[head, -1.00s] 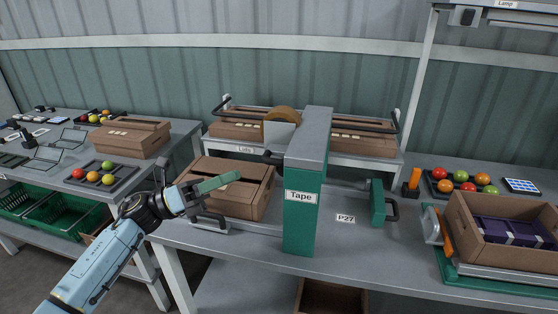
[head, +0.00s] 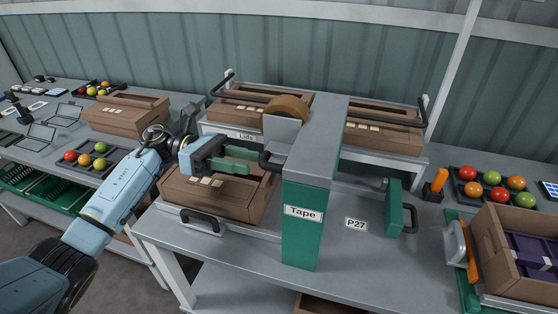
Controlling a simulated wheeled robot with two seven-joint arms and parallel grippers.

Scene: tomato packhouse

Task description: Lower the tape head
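The tape station has a green column labelled Tape (head: 303,225) with a long grey top. The tape head (head: 283,130) sits on its left side, with a brown tape roll (head: 289,106) above and a black handle (head: 270,161) below. My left gripper (head: 256,161) reaches in from the left over a closed brown carton (head: 215,198). Its green-padded fingers look apart and point at the handle, with their tips just left of it. I cannot tell whether they touch it. The gripper hides part of the carton's top. My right gripper is not in view.
A green pusher with a black handle (head: 397,208) stands right of the column. Brown lids (head: 380,125) lie on the raised rack behind. An open carton (head: 490,250) with purple contents is at the right. The bench around the P27 label is clear.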

